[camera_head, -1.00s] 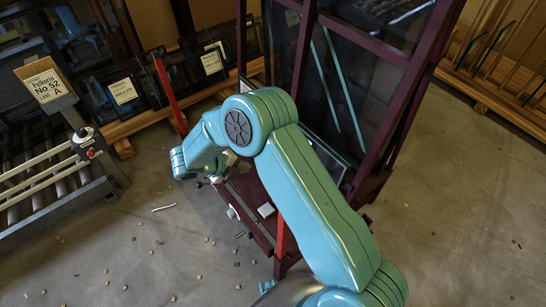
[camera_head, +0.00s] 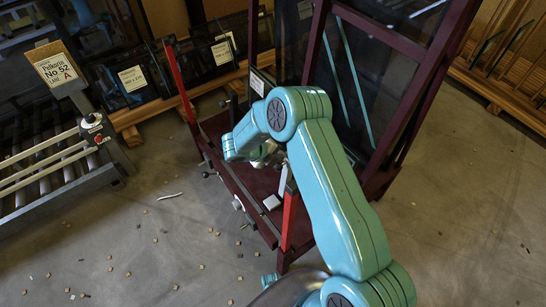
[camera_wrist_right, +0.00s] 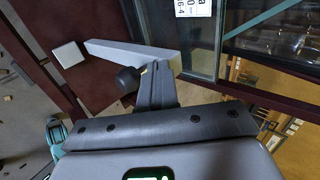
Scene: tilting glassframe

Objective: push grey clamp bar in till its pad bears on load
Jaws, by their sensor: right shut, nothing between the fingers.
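The grey clamp bar (camera_wrist_right: 130,56) runs across the wrist view over the dark red frame base. Its right end lies close to the edge of the glass load (camera_wrist_right: 203,45), which carries a white label. I cannot tell whether its pad touches the glass. A pale bar that seems to be the same clamp bar shows in the head view (camera_head: 283,180). My right gripper (camera_wrist_right: 157,72) is shut and empty, with its fingertips at the near side of the bar. Contact is unclear. In the head view the right gripper (camera_head: 264,156) is partly hidden by my teal wrist. My left gripper is not in view.
A black knob (camera_wrist_right: 128,79) sits beside my fingers. A pale square block (camera_head: 271,202) lies on the frame base. Red posts (camera_head: 290,215) stand at the frame's front. A roller conveyor (camera_head: 45,165) is at left. Small debris litters the open floor.

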